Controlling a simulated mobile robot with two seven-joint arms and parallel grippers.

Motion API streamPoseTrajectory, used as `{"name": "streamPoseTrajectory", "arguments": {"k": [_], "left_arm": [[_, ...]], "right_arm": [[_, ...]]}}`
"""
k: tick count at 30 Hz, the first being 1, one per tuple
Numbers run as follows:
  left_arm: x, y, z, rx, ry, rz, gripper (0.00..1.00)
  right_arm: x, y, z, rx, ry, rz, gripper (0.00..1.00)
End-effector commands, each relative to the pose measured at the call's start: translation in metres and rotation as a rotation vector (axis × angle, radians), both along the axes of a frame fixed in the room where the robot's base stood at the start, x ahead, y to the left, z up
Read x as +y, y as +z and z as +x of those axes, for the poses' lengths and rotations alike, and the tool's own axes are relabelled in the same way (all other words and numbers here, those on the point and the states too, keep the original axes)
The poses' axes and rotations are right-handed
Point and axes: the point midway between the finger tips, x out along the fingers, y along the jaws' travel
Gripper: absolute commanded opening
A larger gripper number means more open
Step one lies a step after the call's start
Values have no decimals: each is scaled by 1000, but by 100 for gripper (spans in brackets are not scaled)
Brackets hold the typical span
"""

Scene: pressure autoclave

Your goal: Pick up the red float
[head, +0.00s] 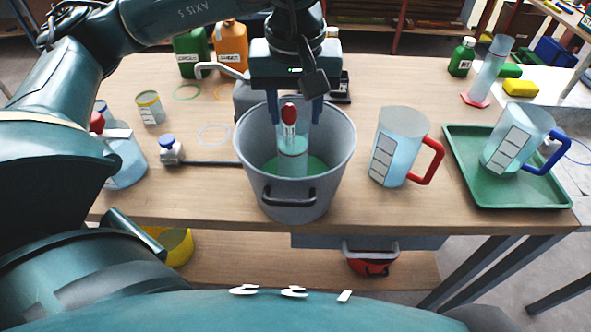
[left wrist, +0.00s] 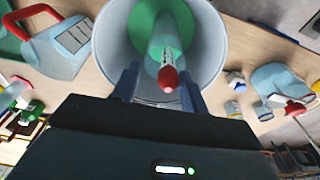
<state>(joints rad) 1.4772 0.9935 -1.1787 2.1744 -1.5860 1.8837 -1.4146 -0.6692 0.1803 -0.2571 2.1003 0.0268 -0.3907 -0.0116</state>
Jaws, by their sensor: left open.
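The red float (head: 289,114) is a small red bulb at the top of a clear cylinder (head: 292,158) that stands inside a grey pot (head: 290,212) with green on its inner floor. It also shows in the left wrist view (left wrist: 168,77), between the two fingers. My left gripper (head: 295,112) points down over the pot, its open fingers on either side of the float and apart from it. The gripper also shows in the left wrist view (left wrist: 158,84). My right gripper is not in view.
A jug with a red handle (head: 399,148) stands right of the pot. A green tray (head: 523,196) holds a blue-handled jug (head: 513,140). A small blue-capped bottle (head: 171,152) and a tin (head: 150,107) stand at left. The table's front middle right is clear.

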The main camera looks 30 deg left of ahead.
Motion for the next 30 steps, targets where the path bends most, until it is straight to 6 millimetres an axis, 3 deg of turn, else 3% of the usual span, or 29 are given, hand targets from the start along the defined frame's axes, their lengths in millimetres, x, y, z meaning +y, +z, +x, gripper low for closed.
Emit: {"name": "streamPoseTrajectory", "arguments": {"k": [3, 19, 30], "left_arm": [[0, 0, 0, 0, 0, 0, 44], [-1, -2, -1, 5, -1, -2, 0], [-1, -2, -1, 7, -3, -2, 0]], "right_arm": [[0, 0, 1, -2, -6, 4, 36], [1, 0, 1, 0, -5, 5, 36], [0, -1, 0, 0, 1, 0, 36]]}}
